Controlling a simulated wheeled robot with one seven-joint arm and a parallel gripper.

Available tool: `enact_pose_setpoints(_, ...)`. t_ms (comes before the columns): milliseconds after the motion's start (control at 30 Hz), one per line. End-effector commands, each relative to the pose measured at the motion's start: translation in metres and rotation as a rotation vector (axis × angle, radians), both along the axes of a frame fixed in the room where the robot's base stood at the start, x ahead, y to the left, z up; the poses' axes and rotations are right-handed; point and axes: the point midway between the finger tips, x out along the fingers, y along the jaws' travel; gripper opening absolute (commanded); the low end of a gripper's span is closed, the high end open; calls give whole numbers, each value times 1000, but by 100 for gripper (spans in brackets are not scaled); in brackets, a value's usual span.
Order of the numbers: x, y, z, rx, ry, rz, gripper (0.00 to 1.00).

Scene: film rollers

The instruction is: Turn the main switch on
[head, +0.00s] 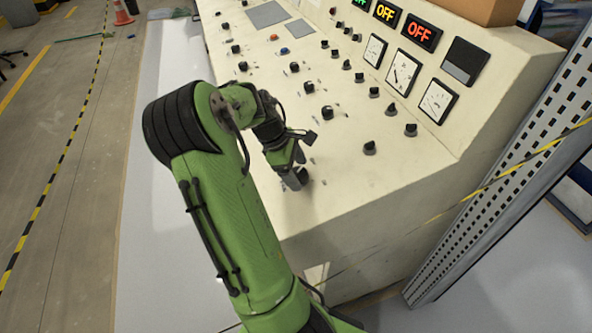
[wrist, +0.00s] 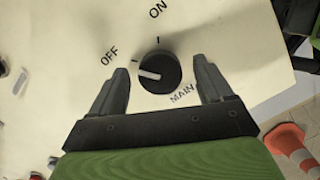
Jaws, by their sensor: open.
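The main switch (wrist: 160,72) is a round black knob with a white pointer, on the cream panel, labelled OFF, ON and MAIN. Its white pointer is turned toward the OFF side. My gripper (wrist: 162,88) is open, with one finger on each side of the knob and visible gaps between fingers and knob. In the head view my gripper (head: 296,180) is low over the near end of the sloped console (head: 345,215). The switch itself is mostly hidden there by the gripper.
Several other black knobs, such as one near the right (head: 370,148), stand on the console. Gauges (head: 403,72) and a red lit OFF sign (head: 421,32) are on its upright face. A perforated grey post (head: 500,165) stands at right. An orange cone (wrist: 291,143) shows in the wrist view.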

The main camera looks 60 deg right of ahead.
Motion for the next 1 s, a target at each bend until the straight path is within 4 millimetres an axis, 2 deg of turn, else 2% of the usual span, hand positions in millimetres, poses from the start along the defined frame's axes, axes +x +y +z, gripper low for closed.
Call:
enact_pose_setpoints(67, 0, 0, 1, 0, 0, 0, 80)
enact_pose_setpoints(433, 0, 0, 1, 0, 0, -1, 23)
enact_pose_setpoints(733, 0, 0, 2, -6, -5, -39, 23)
enact_pose_setpoints(1000, 0, -1, 3, -33, -31, -199, 23)
